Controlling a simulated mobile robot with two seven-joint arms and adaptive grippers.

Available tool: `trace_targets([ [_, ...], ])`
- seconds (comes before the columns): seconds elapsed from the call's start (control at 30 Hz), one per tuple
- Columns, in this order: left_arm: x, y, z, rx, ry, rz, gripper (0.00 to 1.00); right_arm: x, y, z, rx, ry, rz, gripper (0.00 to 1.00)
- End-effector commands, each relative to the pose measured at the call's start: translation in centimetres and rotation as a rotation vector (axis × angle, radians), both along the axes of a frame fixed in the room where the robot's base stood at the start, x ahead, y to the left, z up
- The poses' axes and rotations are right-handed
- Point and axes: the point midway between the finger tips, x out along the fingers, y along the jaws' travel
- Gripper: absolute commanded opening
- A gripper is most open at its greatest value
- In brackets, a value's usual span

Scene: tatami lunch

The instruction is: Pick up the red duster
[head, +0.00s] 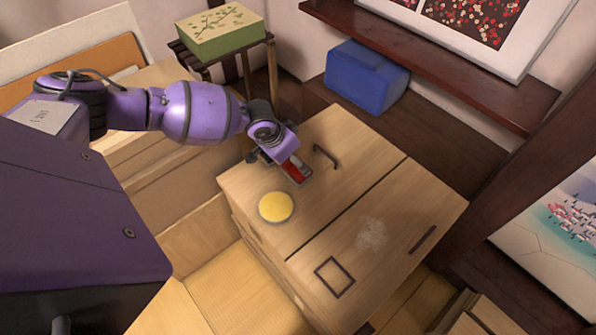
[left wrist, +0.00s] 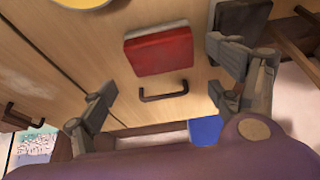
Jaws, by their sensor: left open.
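The red duster (head: 297,171) lies on the wooden cabinet top, partly hidden by my left gripper (head: 284,162) in the head view. My left gripper (left wrist: 160,72) is open over the cabinet top, with one finger on each side of the picture. The duster shows beyond and between the fingers, and nothing is held. Whether a finger touches it I cannot tell. My right gripper is not in view.
The cabinet top (head: 335,150) carries a yellow disc (head: 276,207), two dark handles (head: 326,157), a dark square outline (head: 334,277) and a pale dusty patch (head: 372,234). A blue box (head: 365,76) lies behind. A green box (head: 221,32) sits on a stand at back left.

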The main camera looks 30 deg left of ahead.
Motion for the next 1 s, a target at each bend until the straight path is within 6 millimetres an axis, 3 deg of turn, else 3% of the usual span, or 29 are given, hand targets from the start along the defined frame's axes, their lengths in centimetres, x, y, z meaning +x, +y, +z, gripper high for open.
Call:
trace_targets([
  [0.4,1.5,-0.3,-5.6,0.001,0.001,-0.002,0.84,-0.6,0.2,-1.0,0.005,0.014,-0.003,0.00],
  [0.73,2.0,-0.3,-6.3,0.002,-0.002,-0.002,0.84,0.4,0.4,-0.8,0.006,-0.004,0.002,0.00],
  [1.0,1.9,-0.3,-6.3,0.002,-0.002,-0.002,0.51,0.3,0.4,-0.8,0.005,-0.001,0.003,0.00],
])
